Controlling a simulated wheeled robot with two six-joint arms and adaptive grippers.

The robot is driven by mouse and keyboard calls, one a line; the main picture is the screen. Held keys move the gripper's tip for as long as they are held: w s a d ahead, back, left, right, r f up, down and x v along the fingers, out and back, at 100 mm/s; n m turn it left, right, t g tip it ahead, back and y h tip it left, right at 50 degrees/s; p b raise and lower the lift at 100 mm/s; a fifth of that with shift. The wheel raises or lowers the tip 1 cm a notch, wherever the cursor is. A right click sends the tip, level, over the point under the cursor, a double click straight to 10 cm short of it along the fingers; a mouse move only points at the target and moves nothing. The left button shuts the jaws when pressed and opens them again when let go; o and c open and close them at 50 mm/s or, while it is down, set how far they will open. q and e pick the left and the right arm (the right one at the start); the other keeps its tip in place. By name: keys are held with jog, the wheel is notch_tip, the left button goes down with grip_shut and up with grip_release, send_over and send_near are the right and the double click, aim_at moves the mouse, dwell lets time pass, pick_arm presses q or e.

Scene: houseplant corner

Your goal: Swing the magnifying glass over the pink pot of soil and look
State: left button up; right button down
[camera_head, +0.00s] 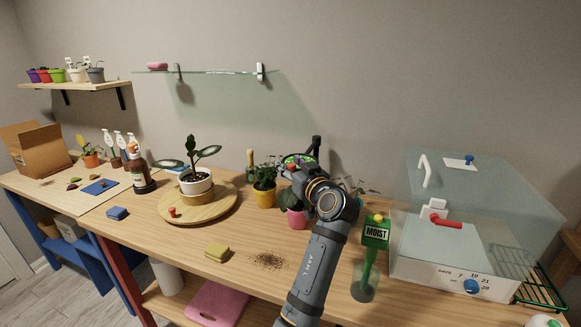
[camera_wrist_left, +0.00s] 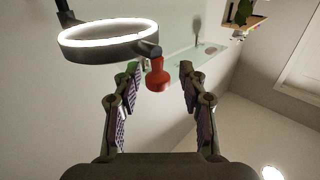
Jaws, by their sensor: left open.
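The magnifying glass is a round lit ring (camera_wrist_left: 108,40) on a dark arm, with a red knob (camera_wrist_left: 157,76) at its rim in the left wrist view. In the head view the ring (camera_head: 299,158) is above and behind the pink pot (camera_head: 297,217), partly hidden by my left arm. My left gripper (camera_wrist_left: 160,69) is open, its fingers either side of the red knob; contact is not clear. The pink pot stands on the table below my left wrist, its upper part hidden, so I cannot see its soil. My right gripper is out of view.
A green "MOIST" meter (camera_head: 376,235) and a clear box (camera_head: 460,215) are to the right.

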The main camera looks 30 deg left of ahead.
pick_arm(q)
notch_tip(320, 180, up, 10)
jog(key=shift+s+f, duration=0.1)
jog(key=shift+f, duration=0.1)
jog(key=shift+f, duration=0.1)
dwell(2.2)
